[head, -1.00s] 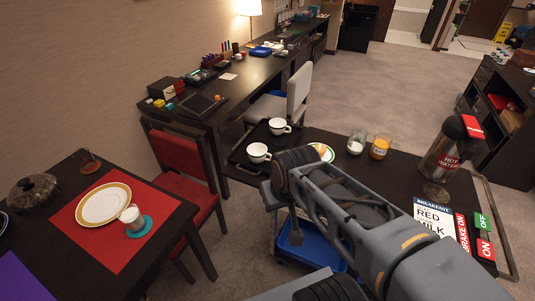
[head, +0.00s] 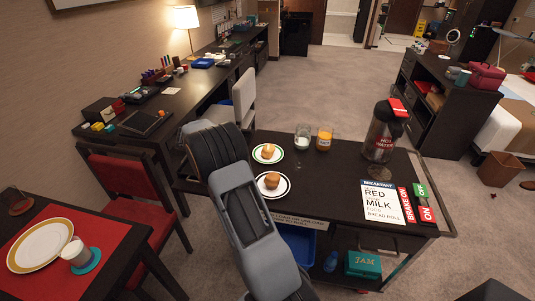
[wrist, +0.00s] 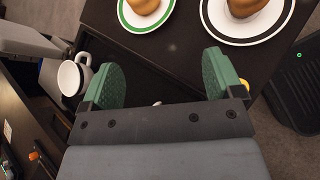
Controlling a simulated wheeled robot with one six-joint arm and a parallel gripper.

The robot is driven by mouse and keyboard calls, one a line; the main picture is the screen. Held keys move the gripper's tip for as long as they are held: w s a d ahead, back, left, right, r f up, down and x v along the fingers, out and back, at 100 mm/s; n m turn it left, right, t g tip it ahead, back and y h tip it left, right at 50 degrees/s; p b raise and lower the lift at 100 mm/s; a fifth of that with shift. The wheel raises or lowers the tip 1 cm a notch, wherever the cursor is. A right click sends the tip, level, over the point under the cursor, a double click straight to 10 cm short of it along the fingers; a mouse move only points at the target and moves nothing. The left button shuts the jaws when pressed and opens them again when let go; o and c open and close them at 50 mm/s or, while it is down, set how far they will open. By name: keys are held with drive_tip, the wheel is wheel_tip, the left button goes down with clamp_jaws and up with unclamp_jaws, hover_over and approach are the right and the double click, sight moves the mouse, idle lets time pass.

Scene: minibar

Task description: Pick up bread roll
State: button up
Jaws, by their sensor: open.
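Two baked items sit on plates on the dark cart top. A round brown roll (head: 272,181) is on a black-rimmed plate (head: 283,192). A golden item (head: 267,151) is on a green-rimmed plate (head: 257,157) just behind it. I cannot tell for sure which is the bread roll. Both show cut off at the top of the wrist view, the golden one (wrist: 144,5) left and the brown one (wrist: 245,7) right. My gripper (wrist: 163,80) is open and empty, with its green fingers apart, short of both plates. My arm hides it in the head view.
A white cup (wrist: 70,78) is left of my gripper. A red chair (head: 125,190) stands left of the cart.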

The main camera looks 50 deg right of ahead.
drive_tip(key=w+d+f+n, duration=0.1)
drive_tip(key=d+f, duration=0.1)
drive_tip(key=d+f+n+h, duration=0.1)
drive_tip(key=w+d+f+h, duration=0.1)
drive_tip(key=d+f, duration=0.1)
drive_tip(key=shift+w+d+f+n+g, duration=0.3)
drive_tip(key=shift+n+g, duration=0.1)
approach(264, 150)
drive_tip(key=shift+h, duration=0.3)
drive_tip(key=x, duration=0.4)
drive_tip(key=shift+d+f+p, duration=0.15)
drive_tip(key=shift+f+p, duration=0.15)
drive_tip(key=shift+f, duration=0.15)
drive_tip(key=shift+p+x, duration=0.6)
drive_tip(key=shift+x, duration=2.6)
drive_tip(key=shift+s, duration=0.2)
drive_tip(key=shift+c, duration=0.3)
drive_tip(key=c, duration=0.6)
drive_tip(key=shift+r, duration=0.15)
drive_tip(key=shift+c, duration=0.2)
